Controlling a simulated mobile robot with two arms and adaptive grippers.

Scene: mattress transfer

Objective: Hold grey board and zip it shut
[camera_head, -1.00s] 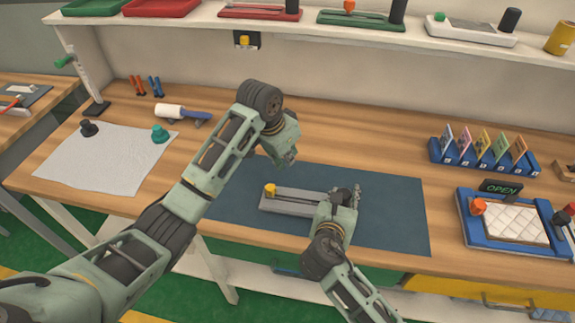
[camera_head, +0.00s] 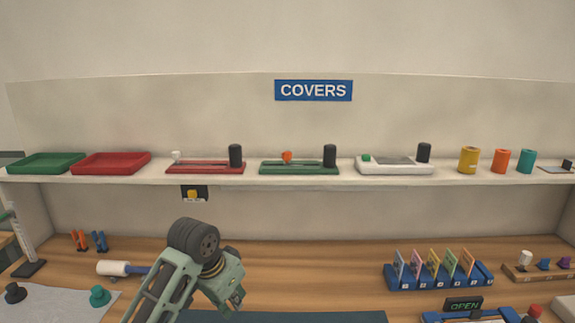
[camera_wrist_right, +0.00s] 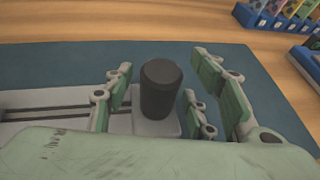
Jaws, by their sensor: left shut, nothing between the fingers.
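The grey board (camera_wrist_right: 52,98) lies on the blue mat (camera_wrist_right: 60,65) in the right wrist view, with dark slots along it. A black cylindrical post (camera_wrist_right: 160,90) stands upright on its pale end plate. My right gripper (camera_wrist_right: 158,108) is open, with its green fingers on either side of the post and gaps visible between. In the head view my left gripper (camera_head: 237,298) is shut and empty above the bench. The board and my right gripper are out of the head view; the board's far left end is outside the wrist view.
A shelf under the COVERS sign (camera_head: 313,90) holds a red tray (camera_head: 111,163), a green tray (camera_head: 45,163) and several boards with posts. A blue card rack (camera_head: 438,281) stands on the bench at right. Bare wood lies between the left arm and the rack.

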